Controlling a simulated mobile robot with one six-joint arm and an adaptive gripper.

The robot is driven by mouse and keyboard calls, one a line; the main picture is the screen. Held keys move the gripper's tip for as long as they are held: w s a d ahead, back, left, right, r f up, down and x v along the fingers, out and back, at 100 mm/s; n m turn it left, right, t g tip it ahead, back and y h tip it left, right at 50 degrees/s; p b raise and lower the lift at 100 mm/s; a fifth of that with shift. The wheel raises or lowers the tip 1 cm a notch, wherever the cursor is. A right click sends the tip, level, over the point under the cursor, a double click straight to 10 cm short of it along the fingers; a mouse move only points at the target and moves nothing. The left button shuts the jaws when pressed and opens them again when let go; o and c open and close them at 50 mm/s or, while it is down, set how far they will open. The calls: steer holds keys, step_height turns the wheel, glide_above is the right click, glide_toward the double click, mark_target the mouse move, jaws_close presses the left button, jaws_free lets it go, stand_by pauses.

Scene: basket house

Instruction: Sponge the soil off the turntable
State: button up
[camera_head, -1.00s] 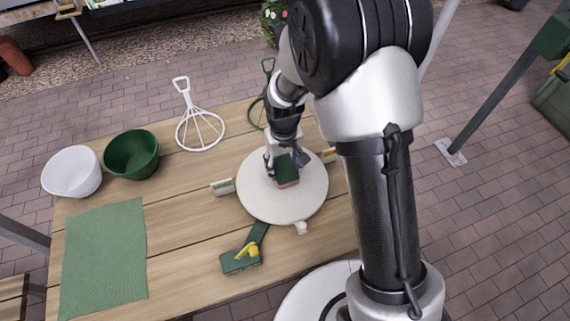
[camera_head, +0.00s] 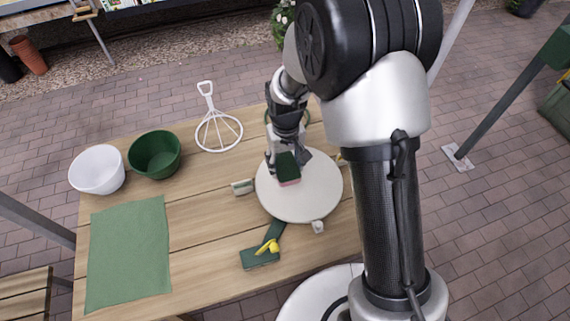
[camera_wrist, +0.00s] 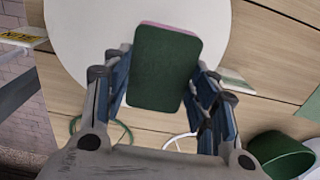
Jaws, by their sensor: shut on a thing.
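The turntable (camera_head: 312,196) is a white round disc on the wooden table, with small blocks around its edge. It also shows in the wrist view (camera_wrist: 80,40). My gripper (camera_head: 287,158) is over the disc's upper left part. It is shut on a sponge (camera_head: 288,167), dark green with a pink layer. In the wrist view the sponge (camera_wrist: 165,70) sits between both fingers, its green face towards the camera. Whether the sponge touches the disc I cannot tell. I see no clear soil on the visible disc; the part under the sponge and gripper is hidden.
A white bowl (camera_head: 97,170), a green bowl (camera_head: 155,154) and a green cloth (camera_head: 128,252) lie on the left. A white wire tool (camera_head: 218,130) lies at the back. A green tool with a yellow part (camera_head: 262,252) lies in front of the turntable. My arm blocks the right side.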

steer(key=shift+r+p, duration=1.1)
steer(key=shift+r, duration=0.7)
